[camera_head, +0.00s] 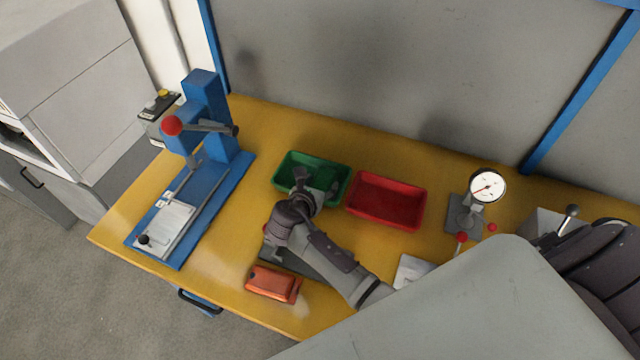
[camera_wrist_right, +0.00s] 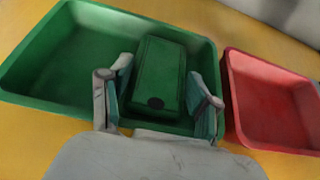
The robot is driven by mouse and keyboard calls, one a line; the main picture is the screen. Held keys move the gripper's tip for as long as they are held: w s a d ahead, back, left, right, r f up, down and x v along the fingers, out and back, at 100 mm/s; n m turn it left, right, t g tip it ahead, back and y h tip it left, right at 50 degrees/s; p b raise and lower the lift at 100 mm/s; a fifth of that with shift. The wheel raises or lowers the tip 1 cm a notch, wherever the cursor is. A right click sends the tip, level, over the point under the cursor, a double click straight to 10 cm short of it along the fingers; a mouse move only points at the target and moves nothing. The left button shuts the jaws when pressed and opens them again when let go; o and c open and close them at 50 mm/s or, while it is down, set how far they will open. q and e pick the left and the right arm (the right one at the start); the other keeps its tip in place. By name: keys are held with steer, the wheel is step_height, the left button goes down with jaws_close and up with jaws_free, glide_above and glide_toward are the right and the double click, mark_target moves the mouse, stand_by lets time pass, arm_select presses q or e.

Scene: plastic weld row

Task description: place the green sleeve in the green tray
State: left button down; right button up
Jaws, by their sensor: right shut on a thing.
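The green tray (camera_head: 285,168) stands on the yellow bench, and it also fills much of the right wrist view (camera_wrist_right: 50,62). The green sleeve (camera_wrist_right: 158,78), a box-like green piece with a dark round spot at its near end, is inside the tray's outline towards its right side. My right gripper (camera_wrist_right: 158,100) is shut on the sleeve, one finger on each side. In the head view my right gripper (camera_head: 303,184) is over the tray's near part and partly hides it. Whether the sleeve touches the tray floor is hard to tell. My left gripper is not in view.
An empty red tray (camera_head: 385,203) stands close to the right of the green one. A blue press (camera_head: 205,130) is at the left. A dial gauge (camera_head: 487,187) stands at the right. An orange piece (camera_head: 272,284) lies near the front edge.

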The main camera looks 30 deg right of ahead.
steer(key=shift+f, duration=0.2)
steer(key=shift+s+f, duration=0.15)
steer(key=shift+f, duration=0.25)
steer(key=o, duration=0.7)
steer(key=shift+s+f, duration=0.1)
steer(key=shift+o, duration=0.9)
steer(key=shift+a+f, duration=0.1)
steer(key=shift+f, duration=0.05)
steer(key=shift+r, duration=0.35)
steer(key=v, duration=1.1)
steer(key=shift+w+r, duration=0.2)
steer(key=shift+r, duration=0.2)
steer(key=shift+s+a+r, duration=0.2)
steer(key=shift+s+r, duration=0.1)
steer(key=shift+r, duration=0.05)
